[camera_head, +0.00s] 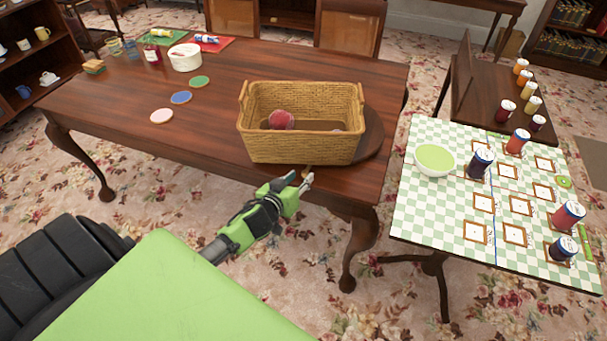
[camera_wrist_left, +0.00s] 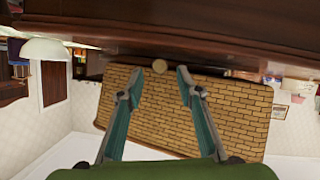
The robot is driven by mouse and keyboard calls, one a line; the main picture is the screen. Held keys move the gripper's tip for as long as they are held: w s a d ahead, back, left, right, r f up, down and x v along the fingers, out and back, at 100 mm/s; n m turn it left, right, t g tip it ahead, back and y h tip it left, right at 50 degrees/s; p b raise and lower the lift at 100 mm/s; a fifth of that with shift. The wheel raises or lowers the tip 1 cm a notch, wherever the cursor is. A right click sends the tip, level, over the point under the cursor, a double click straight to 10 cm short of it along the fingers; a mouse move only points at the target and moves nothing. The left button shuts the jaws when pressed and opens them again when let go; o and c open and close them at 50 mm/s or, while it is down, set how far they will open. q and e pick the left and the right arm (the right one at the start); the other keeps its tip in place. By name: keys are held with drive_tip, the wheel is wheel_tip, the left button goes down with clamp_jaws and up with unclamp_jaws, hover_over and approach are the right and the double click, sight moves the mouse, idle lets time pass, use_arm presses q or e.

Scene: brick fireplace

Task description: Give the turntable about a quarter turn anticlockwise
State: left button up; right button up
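The turntable (camera_head: 374,138) is a dark wooden disc near the right end of the long table. A wicker basket (camera_head: 300,150) stands on it and hides most of it. A small tan knob (camera_wrist_left: 160,66) shows in the left wrist view, in front of the basket wall (camera_wrist_left: 235,112). My left gripper (camera_head: 300,179) is at the table's front edge, just in front of the basket. In the left wrist view its fingers (camera_wrist_left: 160,80) are apart, with the knob between their tips and gaps visible on both sides. My right gripper is not in view.
A reddish round thing (camera_head: 281,120) lies in the basket. Coasters (camera_head: 181,97) and a white pot (camera_head: 185,57) stand on the table (camera_head: 225,100) to the left. A checked table (camera_head: 450,215) with cans and a green bowl (camera_head: 435,160) stands to the right.

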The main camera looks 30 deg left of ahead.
sight(304, 174)
use_arm(q)
drive_tip(key=shift+x, duration=1.6)
